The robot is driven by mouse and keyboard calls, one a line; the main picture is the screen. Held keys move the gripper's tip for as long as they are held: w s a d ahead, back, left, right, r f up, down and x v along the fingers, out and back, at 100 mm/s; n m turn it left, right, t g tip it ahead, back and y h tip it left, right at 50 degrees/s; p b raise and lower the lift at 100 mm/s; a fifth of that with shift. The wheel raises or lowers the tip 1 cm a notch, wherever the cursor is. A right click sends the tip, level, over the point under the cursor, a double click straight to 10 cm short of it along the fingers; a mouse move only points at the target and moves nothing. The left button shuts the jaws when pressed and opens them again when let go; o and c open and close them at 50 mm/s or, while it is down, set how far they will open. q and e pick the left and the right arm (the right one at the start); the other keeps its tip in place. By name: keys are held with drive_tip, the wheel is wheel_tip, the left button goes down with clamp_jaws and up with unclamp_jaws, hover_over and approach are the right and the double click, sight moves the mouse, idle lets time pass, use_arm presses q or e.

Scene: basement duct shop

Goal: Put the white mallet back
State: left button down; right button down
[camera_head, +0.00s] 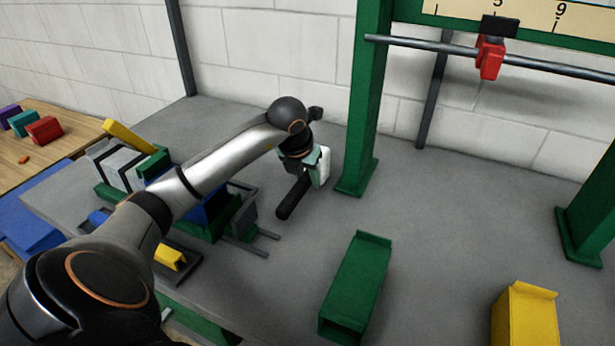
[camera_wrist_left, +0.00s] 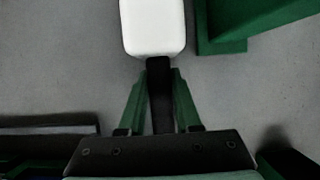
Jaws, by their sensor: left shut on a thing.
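My left gripper (camera_head: 312,172) is shut on the black handle of the white mallet, close below its head. In the left wrist view the green fingers (camera_wrist_left: 160,100) sit on both sides of the dark handle (camera_wrist_left: 159,80), and the white block head (camera_wrist_left: 153,28) lies just past the fingertips. In the head view the white head (camera_head: 323,166) shows partly behind the gripper, and a black handle (camera_head: 292,198) slants down to the left. The mallet is over the grey bench beside a green post; its exact height is unclear. My right gripper is not in view.
The green post (camera_head: 365,100) stands just right of the mallet; its foot (camera_wrist_left: 225,45) is close in the wrist view. A green channel piece (camera_head: 357,285) and a yellow one (camera_head: 527,315) lie in front. Dark racks and coloured blocks crowd the left. The bench's middle (camera_head: 440,225) is clear.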

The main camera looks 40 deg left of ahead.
sight(298, 187)
use_arm(q)
drive_tip(key=c, duration=0.6)
unclamp_jaws()
drive_tip(key=shift+r, duration=0.3)
drive_tip(key=v, duration=1)
drive_tip(key=shift+s+r+p, duration=0.15)
drive_tip(key=shift+r+p, duration=0.25)
drive_tip(key=shift+s+d+r, duration=0.1)
drive_tip(key=shift+s+r, duration=0.15)
drive_tip(key=shift+r, duration=0.1)
drive_tip(key=shift+f, duration=0.1)
